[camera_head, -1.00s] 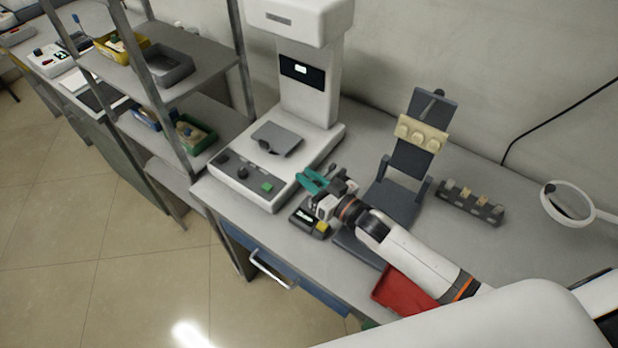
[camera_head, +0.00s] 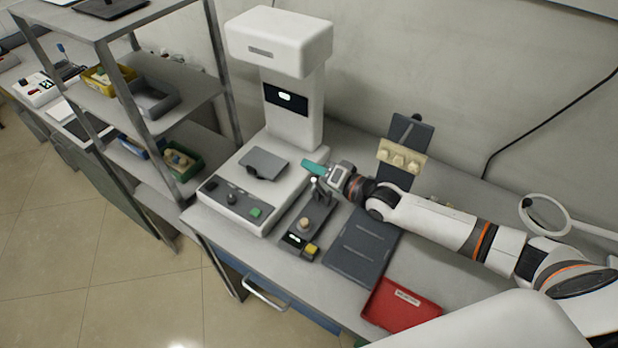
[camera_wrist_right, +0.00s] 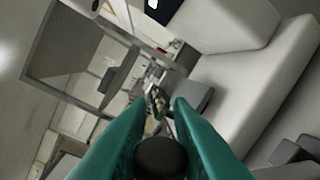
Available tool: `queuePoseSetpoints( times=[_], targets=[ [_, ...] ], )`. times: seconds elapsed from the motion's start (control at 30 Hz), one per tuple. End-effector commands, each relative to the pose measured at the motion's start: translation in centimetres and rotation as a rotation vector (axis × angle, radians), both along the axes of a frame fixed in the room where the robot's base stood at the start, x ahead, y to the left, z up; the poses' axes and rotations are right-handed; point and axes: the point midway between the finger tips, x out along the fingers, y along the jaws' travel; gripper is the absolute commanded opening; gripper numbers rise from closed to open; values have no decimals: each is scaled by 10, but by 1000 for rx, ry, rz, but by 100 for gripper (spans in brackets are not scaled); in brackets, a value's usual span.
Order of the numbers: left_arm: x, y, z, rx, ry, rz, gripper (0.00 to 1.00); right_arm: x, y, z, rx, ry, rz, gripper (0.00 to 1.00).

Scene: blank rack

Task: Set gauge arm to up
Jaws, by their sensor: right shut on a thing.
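The gauge (camera_head: 303,226) is a narrow dark block on the bench, right of the white machine. It has a small lit display, a yellow button and a tan knob at its front. A short post with a pale ball (camera_head: 314,181) rises at its back end. My right gripper (camera_head: 312,167) is at that back end, its teal fingers pointing left. In the right wrist view its fingers are shut on a dark round knob (camera_wrist_right: 160,157), apparently the end of the gauge arm. The wrist and fingers hide most of the arm, so its angle is unclear. My left gripper is not in view.
The white machine (camera_head: 290,112) stands close left of the fingers. A dark stand (camera_head: 404,140) with a tan block is behind my right arm. A dark plate (camera_head: 362,247) and a red tray (camera_head: 400,304) lie in front. A shelf rack (camera_head: 216,75) is at left.

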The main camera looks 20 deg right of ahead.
Motion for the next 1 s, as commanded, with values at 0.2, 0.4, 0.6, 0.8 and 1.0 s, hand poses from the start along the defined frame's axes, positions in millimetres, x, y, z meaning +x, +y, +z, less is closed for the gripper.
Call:
queuePoseSetpoints(
  times=[0.2,0.4,0.6,0.8,1.0],
  targets=[
    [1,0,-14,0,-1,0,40,7,-9,-1,86,68,-1,0],
    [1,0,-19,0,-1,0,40,10,-14,0,81,66,-3,0],
    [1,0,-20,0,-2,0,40,12,-16,1,80,65,-3,0],
    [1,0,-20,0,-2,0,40,12,-16,1,79,65,-3,0],
    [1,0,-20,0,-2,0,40,12,-16,0,78,66,-3,21]
  ],
)
